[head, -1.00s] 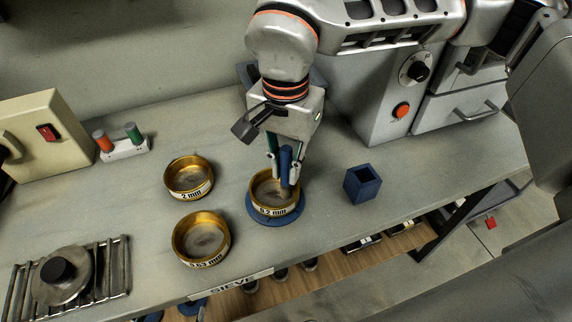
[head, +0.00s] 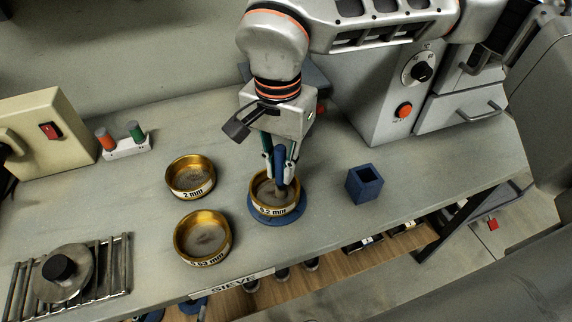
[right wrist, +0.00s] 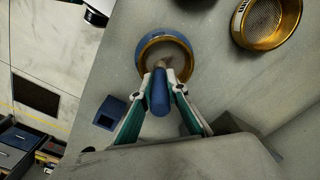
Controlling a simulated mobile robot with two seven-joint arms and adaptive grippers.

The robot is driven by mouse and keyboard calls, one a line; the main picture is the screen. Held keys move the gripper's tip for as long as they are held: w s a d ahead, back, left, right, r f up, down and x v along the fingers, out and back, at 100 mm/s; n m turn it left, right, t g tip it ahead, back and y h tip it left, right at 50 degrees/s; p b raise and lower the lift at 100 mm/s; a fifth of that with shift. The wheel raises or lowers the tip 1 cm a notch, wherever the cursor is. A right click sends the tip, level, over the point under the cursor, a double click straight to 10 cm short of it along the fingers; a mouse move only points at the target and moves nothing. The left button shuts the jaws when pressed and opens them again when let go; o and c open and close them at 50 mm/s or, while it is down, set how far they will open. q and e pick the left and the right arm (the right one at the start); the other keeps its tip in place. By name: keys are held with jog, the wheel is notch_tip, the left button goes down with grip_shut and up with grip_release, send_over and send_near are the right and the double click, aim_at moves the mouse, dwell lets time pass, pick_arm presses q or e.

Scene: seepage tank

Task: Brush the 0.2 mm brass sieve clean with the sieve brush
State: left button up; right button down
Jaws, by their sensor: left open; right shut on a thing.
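The 0.2 mm brass sieve (head: 257,203) sits upright on a round blue base (head: 262,217) on the bench, its label facing the front. It also shows in the right wrist view (right wrist: 141,66). My right gripper (head: 281,171) is shut on the blue handle of the sieve brush (head: 279,161). It holds the brush upright over the sieve, with the pale bristles inside the rim. The brush also shows in the right wrist view (right wrist: 160,93). Whether the bristles touch the mesh is hard to tell. My left gripper is not visible.
The 2 mm sieve (head: 190,163) and another brass sieve (head: 183,250) stand to the left. A blue square open holder (head: 364,188) stands empty to the right. A metal rack (head: 113,267) with a round lid is front left. A grey machine (head: 372,110) stands behind.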

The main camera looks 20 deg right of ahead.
jog(key=shift+w+a, duration=0.2)
jog(key=shift+a, duration=0.3)
jog(key=shift+a, duration=0.1)
jog(key=shift+w+a, duration=0.25)
jog(key=shift+a, duration=0.3)
jog(key=shift+w+a, duration=0.2)
jog(key=shift+a, duration=0.3)
jog(key=shift+d, duration=0.1)
jog(key=shift+s+d, duration=0.25)
jog(key=shift+d, duration=0.3)
jog(key=shift+s+d, duration=0.2)
jog(key=shift+d, duration=0.35)
jog(key=shift+d, duration=0.1)
jog(key=shift+s+d+p, duration=0.15)
jog(key=shift+s+d, duration=0.05)
jog(key=shift+d, duration=0.3)
jog(key=shift+s+d+p, duration=0.15)
jog(key=shift+s+d, duration=0.05)
jog(key=shift+d, duration=0.25)
